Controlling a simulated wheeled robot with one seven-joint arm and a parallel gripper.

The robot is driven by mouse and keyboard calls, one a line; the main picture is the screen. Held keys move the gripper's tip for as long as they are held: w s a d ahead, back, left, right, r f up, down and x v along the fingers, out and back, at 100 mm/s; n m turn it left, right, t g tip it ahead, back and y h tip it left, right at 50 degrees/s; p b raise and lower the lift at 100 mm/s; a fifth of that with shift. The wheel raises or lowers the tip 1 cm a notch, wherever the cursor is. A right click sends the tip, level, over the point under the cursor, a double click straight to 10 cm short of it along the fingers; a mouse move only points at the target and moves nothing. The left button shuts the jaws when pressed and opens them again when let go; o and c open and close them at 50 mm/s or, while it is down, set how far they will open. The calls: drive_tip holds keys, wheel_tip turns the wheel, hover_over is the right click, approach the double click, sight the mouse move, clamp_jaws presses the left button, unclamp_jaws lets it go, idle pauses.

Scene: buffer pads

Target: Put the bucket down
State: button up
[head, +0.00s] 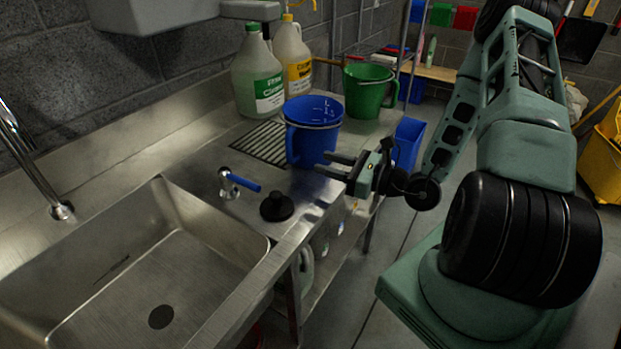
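A blue bucket (312,140) stands upright on the steel counter (225,195), at the front edge of the dark drain grate (258,146). A thin wire handle runs around its upper part, just under the rim. My gripper (324,163) is at the bucket's lower right side, pointing left. Its two fingers are apart with a gap between them, and nothing shows held in the gap. The fingertips overlap the bucket's lower edge in the picture; I cannot tell whether they touch it.
A green bucket (370,92) and two jugs (257,75) (292,58) stand behind. A blue-handled valve (240,181), a black stopper (276,207) and the sink (130,265) lie in front. A blue bin (407,143) is beyond the counter's right edge.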

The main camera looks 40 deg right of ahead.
drive_tip(key=s+a+r+n+g+y, duration=0.3)
drive_tip(key=a+n+g+y, duration=0.1)
drive_tip(key=a+n+g, duration=0.4)
drive_tip(key=s+a+r+n+g+y, duration=0.35)
drive_tip(key=a+n+g, duration=0.25)
drive_tip(key=a, duration=0.5)
drive_tip(key=s+a+r+n+g+h, duration=0.1)
drive_tip(key=s+n+h, duration=0.5)
drive_tip(key=n, duration=0.6)
drive_tip(key=s+a+r+n+g+h, duration=0.1)
drive_tip(key=s+a+r+n+h, duration=0.2)
drive_tip(key=s+a+n+h, duration=0.3)
drive_tip(key=s+n+h, duration=0.1)
drive_tip(key=n+h, duration=0.2)
drive_tip(key=n, duration=0.2)
drive_tip(key=shift+n, duration=0.4)
drive_tip(key=shift+c, duration=0.4)
